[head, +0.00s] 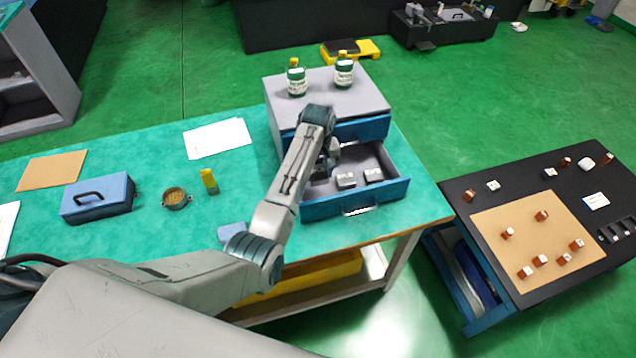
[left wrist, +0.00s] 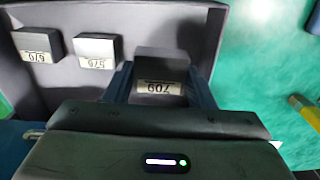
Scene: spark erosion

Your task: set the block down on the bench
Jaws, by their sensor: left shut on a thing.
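My left gripper (head: 328,160) reaches over the left part of the open drawer (head: 357,205). In the left wrist view, the gripper (left wrist: 160,76) is shut on a dark grey block (left wrist: 160,62) with a pale number label (left wrist: 160,88). The block is between the two fingers. I cannot tell whether its underside touches the drawer floor. In the head view my arm mostly hides it. The bench (head: 140,235) has a green top that runs left of the drawer cabinet. My right gripper is not in view.
Two more labelled blocks (head: 345,180) (head: 373,175) lie in the drawer. Two bottles (head: 297,82) (head: 344,73) stand on the cabinet (head: 271,92). A blue toolbox (head: 97,199), a round dish (head: 175,198), a yellow-topped item (head: 209,181) and papers (head: 218,138) lie on the bench, with bare space between.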

